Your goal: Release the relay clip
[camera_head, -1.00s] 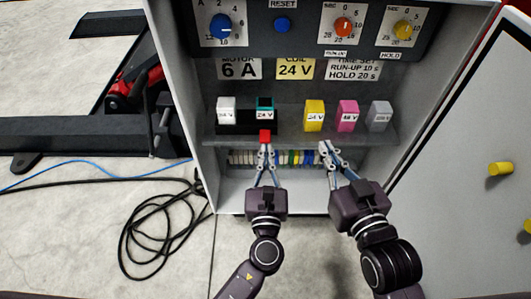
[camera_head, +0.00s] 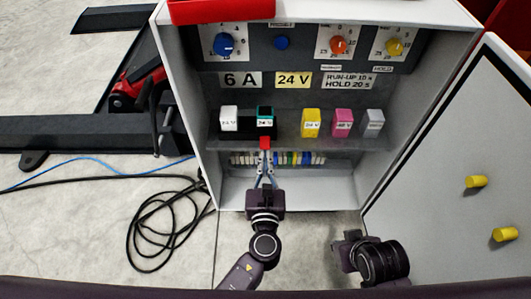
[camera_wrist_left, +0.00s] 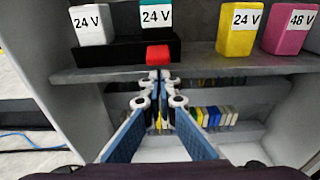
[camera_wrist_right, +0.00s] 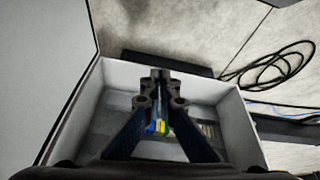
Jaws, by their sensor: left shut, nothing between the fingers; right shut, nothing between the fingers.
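The red relay clip (camera_head: 265,143) sits at the front of the black socket base (camera_wrist_left: 110,52), below the teal-topped 24 V relay (camera_head: 265,116). My left gripper (camera_head: 265,154) is shut and empty, its fingertips just below the red clip. In the left wrist view the clip (camera_wrist_left: 158,54) shows right above the fingertips (camera_wrist_left: 161,76); I cannot tell if they touch it. A white 24 V relay (camera_head: 229,118) stands at the left of the base. My right gripper (camera_wrist_right: 161,76) is shut and empty; in the head view its body is low at the right, outside the cabinet.
Yellow (camera_head: 311,122), pink (camera_head: 343,122) and grey (camera_head: 374,122) relays stand on the shelf to the right. A terminal row (camera_head: 290,158) lies below. The open cabinet door (camera_head: 450,150) is at the right. Black cable (camera_head: 150,235) lies on the floor at the left.

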